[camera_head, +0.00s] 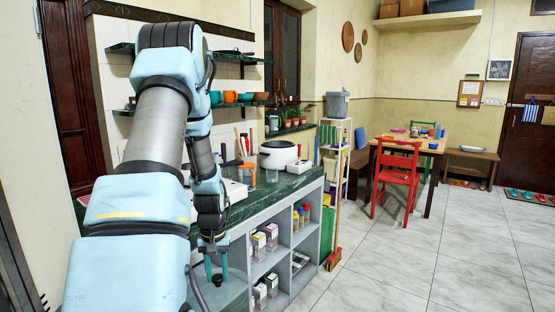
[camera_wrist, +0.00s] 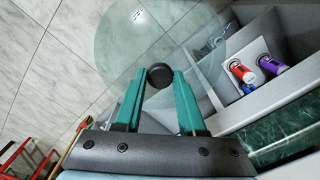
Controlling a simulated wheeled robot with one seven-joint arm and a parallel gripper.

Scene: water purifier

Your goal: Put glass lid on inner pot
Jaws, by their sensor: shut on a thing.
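The glass lid (camera_wrist: 130,45) is a clear round disc with a black knob (camera_wrist: 159,75), seen in the wrist view. My gripper (camera_wrist: 164,84) has its two green fingers shut on the knob. In the head view my gripper (camera_head: 217,272) points down at the front of the counter, and the lid (camera_head: 232,290) hangs below it, roughly level, in front of the shelves. A white round cooker-like pot (camera_head: 278,154) stands on the counter's far end, apart from the lid. I cannot make out a separate inner pot.
The dark green counter (camera_head: 283,185) has grey open shelves (camera_head: 268,265) with small boxes and bottles below. Orange and clear items stand beside the white pot. A broom (camera_head: 337,215) leans at the counter's end. Tiled floor to the right (camera_head: 420,270) is clear.

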